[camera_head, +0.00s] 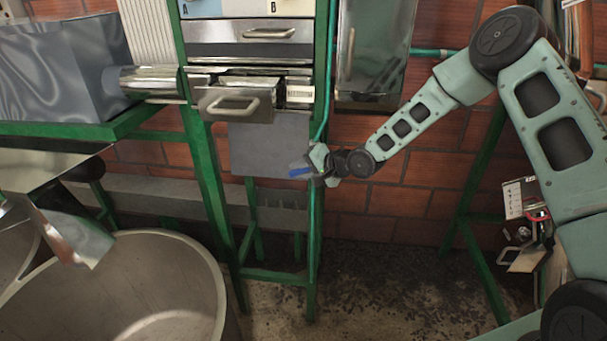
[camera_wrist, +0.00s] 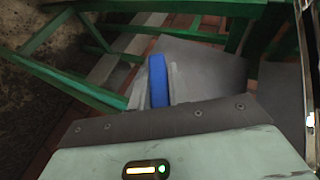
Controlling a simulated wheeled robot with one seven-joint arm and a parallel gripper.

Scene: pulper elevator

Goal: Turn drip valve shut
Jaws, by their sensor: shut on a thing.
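In the wrist view the blue handle (camera_wrist: 158,80) stands upright between the fingers. My gripper (camera_head: 308,170) reaches in from the right and is shut on the blue handle; its fingers also show in the wrist view (camera_wrist: 157,92), one on each side of the handle. The valve body is hidden behind my gripper.
A grey panel (camera_head: 262,146) hangs behind. A large round tub (camera_head: 190,255) stands at lower left. The floor below the valve is clear.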

